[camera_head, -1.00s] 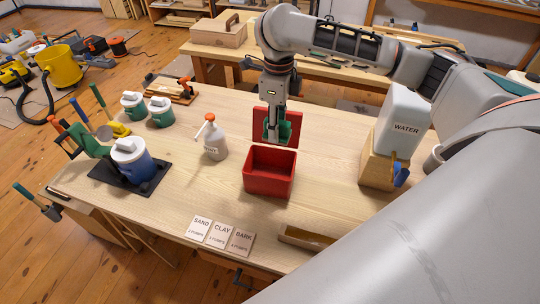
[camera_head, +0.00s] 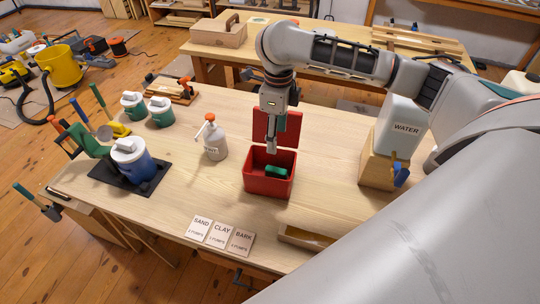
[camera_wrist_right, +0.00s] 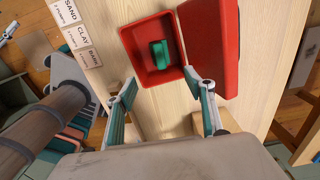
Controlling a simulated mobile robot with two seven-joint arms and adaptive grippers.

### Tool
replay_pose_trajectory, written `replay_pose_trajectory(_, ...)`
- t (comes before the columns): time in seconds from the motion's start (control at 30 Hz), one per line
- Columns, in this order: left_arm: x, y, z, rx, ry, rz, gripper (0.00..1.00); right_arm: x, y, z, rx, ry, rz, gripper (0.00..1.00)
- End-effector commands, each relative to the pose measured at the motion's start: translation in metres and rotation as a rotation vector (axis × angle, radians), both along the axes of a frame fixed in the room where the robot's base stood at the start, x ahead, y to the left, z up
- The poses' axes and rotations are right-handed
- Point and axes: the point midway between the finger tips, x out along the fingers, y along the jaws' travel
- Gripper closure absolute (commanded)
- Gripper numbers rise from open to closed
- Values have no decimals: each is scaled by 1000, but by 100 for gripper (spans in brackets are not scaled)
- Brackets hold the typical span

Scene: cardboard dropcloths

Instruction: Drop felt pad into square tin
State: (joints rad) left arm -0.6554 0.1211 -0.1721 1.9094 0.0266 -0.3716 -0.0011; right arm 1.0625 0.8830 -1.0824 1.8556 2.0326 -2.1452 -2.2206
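The square tin (camera_head: 268,186) is red, with its lid (camera_head: 290,126) standing open at the back, and it sits on the workbench. The felt pad (camera_head: 277,171) is a small green block lying inside the tin. It also shows on the tin's floor in the right wrist view (camera_wrist_right: 160,54), apart from the fingers. My right gripper (camera_head: 272,148) is above the tin near the lid. In the wrist view its two fingers (camera_wrist_right: 166,92) are spread wide with nothing between them. My left gripper is not in view.
A pump bottle (camera_head: 213,140) stands left of the tin. A WATER container (camera_head: 402,125) on a wooden block (camera_head: 377,168) stands to the right. Cards (camera_head: 221,234) lie at the front edge. Bench around the tin is clear.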

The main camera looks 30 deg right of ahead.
Motion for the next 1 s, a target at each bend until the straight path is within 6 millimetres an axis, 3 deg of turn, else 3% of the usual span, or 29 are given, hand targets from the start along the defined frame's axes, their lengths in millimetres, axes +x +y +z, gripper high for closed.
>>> replay_pose_trajectory(0.23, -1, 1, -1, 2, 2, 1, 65, 1, 0, 12, 1, -2, 1, 46)
replay_pose_trajectory(0.7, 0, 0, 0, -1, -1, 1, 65, 1, -1, 97, -1, -5, 0, 46)
replay_pose_trajectory(1.0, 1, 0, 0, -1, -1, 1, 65, 0, -1, 119, -1, -1, -1, 46)
